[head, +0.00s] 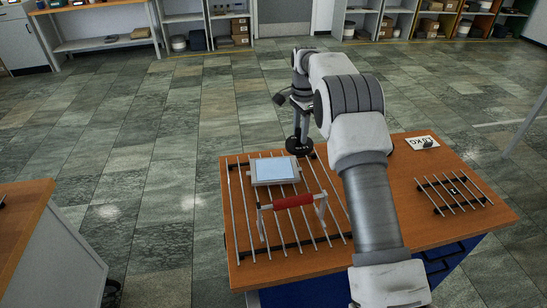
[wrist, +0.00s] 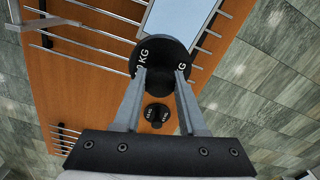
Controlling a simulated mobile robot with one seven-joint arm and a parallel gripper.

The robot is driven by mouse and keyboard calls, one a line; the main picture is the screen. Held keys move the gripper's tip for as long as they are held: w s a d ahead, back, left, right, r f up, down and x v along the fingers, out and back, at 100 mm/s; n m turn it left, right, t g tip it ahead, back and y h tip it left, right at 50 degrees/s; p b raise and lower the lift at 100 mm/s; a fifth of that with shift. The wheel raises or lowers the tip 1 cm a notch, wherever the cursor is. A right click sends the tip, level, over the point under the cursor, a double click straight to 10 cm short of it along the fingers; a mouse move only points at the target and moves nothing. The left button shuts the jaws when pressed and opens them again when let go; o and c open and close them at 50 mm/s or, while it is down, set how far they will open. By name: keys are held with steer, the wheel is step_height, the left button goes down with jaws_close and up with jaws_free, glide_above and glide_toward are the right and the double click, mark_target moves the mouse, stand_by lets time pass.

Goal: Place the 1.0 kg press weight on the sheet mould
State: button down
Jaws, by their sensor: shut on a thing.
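My gripper (head: 300,112) reaches down over the back of the wooden table. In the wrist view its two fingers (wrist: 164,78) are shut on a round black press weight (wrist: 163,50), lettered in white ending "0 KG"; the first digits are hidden. The sheet mould (head: 254,182), a pale grey frame with a light blue sheet, lies on the metal rods. It shows partly in the wrist view (wrist: 178,18), beyond the weight. I cannot tell how high the weight is.
A smaller black weight (wrist: 157,116) stands on the table in the wrist view. A red-handled bar (head: 293,201) stands on the rods in front of the mould. A white lettered card (head: 421,143) and a small rod rack (head: 453,193) lie at right. Bare wood lies between.

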steer(key=shift+s+a+f, duration=0.15)
steer(key=shift+a+f, duration=3.8)
steer(key=shift+f, duration=0.25)
steer(key=shift+f, duration=0.15)
steer(key=shift+c, duration=2.3)
jaws_free()
steer(key=shift+f, duration=0.1)
